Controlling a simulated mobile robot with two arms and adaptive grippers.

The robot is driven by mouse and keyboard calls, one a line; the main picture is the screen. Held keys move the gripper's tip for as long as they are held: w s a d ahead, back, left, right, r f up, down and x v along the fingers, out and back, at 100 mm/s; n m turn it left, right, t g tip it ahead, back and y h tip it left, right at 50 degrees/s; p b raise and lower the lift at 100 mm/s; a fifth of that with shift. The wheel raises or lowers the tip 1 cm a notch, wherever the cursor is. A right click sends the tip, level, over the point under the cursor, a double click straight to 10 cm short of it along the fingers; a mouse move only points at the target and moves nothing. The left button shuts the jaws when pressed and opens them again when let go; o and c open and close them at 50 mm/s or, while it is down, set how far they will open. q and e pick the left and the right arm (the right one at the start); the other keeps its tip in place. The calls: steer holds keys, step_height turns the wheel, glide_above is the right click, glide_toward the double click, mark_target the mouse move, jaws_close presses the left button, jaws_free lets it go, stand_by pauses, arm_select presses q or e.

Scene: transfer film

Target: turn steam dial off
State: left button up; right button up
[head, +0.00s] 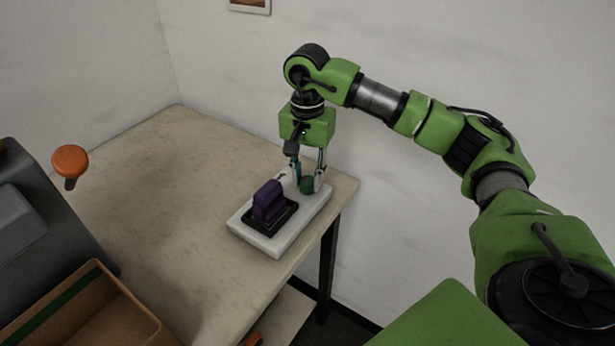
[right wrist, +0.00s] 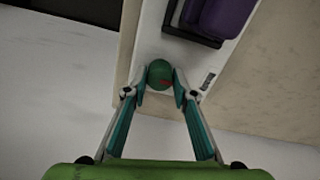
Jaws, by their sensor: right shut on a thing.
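The steam dial is a small dark green round knob (head: 307,185) at the back end of a white base (head: 262,240) on the table. In the right wrist view the dial (right wrist: 159,73) shows a red mark on its top, facing right of centre. My right gripper (head: 306,181) points down over the dial, its fingers on either side of it. In the right wrist view my right gripper (right wrist: 159,80) is shut on the dial. A small dark label (right wrist: 208,81) lies beside it on the base. My left gripper is not in view.
A purple iron-like block (head: 268,202) sits on a dark tray (head: 285,222) on the same base, close to the gripper. The table (head: 150,165) is clear behind and left. A brown box (head: 95,310) and an orange knob (head: 70,160) stand at the left.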

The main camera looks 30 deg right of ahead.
mark_target(307, 179)
stand_by(0.3)
steer(key=o, duration=1.1)
steer(key=shift+r, duration=0.1)
step_height(307, 179, up, 12)
